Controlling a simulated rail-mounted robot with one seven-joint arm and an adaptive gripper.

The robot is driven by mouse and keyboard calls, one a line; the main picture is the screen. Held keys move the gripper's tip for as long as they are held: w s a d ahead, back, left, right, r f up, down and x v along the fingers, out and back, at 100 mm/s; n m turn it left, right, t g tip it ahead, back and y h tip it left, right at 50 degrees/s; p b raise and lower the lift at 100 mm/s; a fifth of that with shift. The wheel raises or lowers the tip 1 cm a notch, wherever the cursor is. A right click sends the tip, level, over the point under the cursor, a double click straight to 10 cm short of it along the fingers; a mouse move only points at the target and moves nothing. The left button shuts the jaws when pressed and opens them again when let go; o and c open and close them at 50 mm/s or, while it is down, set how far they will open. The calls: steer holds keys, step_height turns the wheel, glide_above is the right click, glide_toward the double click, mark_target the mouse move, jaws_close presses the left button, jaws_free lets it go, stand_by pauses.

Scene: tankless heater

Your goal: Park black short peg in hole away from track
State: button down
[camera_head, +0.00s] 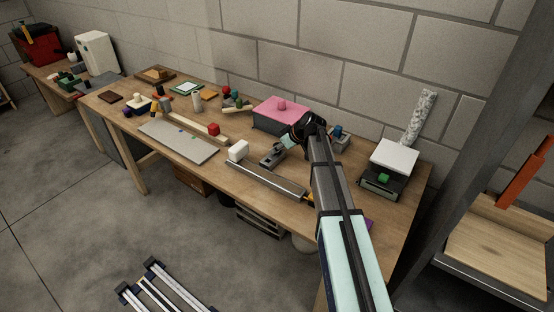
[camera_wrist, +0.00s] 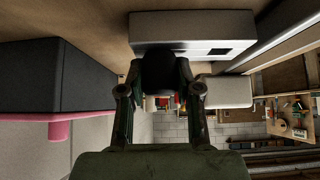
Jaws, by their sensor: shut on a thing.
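The black short peg (camera_wrist: 160,68) is between the fingers of my gripper (camera_wrist: 160,82) in the wrist view. It overlaps the edge of a light grey block (camera_wrist: 190,22) that has a dark square hole (camera_wrist: 220,51) to the right of the peg. I cannot tell whether the peg's far end is above the block or in it. In the head view my gripper (camera_head: 290,141) is low over this grey block (camera_head: 272,156), and the peg is hidden there. The long grey track (camera_head: 265,181) lies in front of it, with a white block (camera_head: 238,151) at its far-left end.
A dark box with a pink lid (camera_head: 281,107) stands just behind my gripper and is close at the left in the wrist view (camera_wrist: 50,78). A blue-topped fixture (camera_head: 340,138) and a white-topped device (camera_head: 393,158) are to the right. A flat grey panel (camera_head: 178,142) lies left.

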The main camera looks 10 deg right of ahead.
steer(key=shift+f, duration=0.1)
steer(key=c, duration=0.7)
jaws_free()
steer(key=shift+s, duration=0.1)
steer(key=v, duration=1.2)
